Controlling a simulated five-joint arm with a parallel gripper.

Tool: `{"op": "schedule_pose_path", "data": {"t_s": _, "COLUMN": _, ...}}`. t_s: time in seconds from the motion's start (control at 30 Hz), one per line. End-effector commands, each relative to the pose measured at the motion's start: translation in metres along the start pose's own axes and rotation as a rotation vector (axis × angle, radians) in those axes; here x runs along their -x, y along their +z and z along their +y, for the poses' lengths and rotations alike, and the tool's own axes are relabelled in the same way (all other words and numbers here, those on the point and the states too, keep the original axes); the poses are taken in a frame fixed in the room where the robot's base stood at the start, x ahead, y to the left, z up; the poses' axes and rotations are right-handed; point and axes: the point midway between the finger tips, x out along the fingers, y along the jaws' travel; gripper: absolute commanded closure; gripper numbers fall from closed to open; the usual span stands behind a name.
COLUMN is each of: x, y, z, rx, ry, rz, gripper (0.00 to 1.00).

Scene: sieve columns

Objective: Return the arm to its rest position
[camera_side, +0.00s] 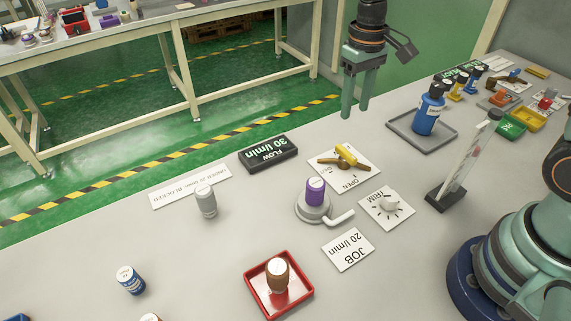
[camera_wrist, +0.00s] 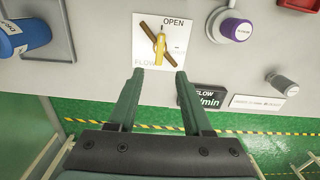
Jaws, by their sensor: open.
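My gripper (camera_side: 357,110) is open and empty, held above the far edge of the bench with its fingers pointing down. In the wrist view its two fingers (camera_wrist: 159,74) are apart with nothing between them. A purple-capped column (camera_side: 315,190) stands upright in a round grey base with a white spout, and also shows in the wrist view (camera_wrist: 234,29). A valve with a yellow handle (camera_side: 346,154) lies on a white OPEN card, apart from my gripper. A grey column (camera_side: 206,202) stands on the bench. A brown column (camera_side: 278,274) stands in a red tray (camera_side: 257,294).
A black FLOW display (camera_side: 268,152) reads 30 l/min; a JOB card (camera_side: 348,250) reads 20 l/min. A TRIM dial (camera_side: 389,206) lies nearby. A blue bottle (camera_side: 428,110) stands on a grey tray (camera_side: 436,145). A tilted clear tube (camera_side: 468,160) stands at right. A blue column (camera_side: 131,280) is front left.

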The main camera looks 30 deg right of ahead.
Motion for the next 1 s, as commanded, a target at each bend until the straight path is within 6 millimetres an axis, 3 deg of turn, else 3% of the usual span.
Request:
{"op": "schedule_pose_path", "data": {"t_s": 0.23, "x": 0.004, "y": 0.002, "z": 0.001, "rx": -0.001, "ry": -0.001, "rz": 0.011, "gripper": 0.5}}
{"op": "schedule_pose_path", "data": {"t_s": 0.37, "x": 0.022, "y": 0.01, "z": 0.005, "rx": -0.003, "ry": -0.004, "rz": 0.064, "gripper": 0.5}}
{"op": "schedule_pose_path", "data": {"t_s": 0.7, "x": 0.076, "y": 0.059, "z": 0.021, "rx": -0.011, "ry": -0.008, "rz": 0.284, "gripper": 0.5}}
{"op": "schedule_pose_path", "data": {"t_s": 1.0, "x": 0.092, "y": 0.097, "z": 0.031, "rx": -0.016, "ry": 0.0, "rz": 0.451, "gripper": 0.5}}
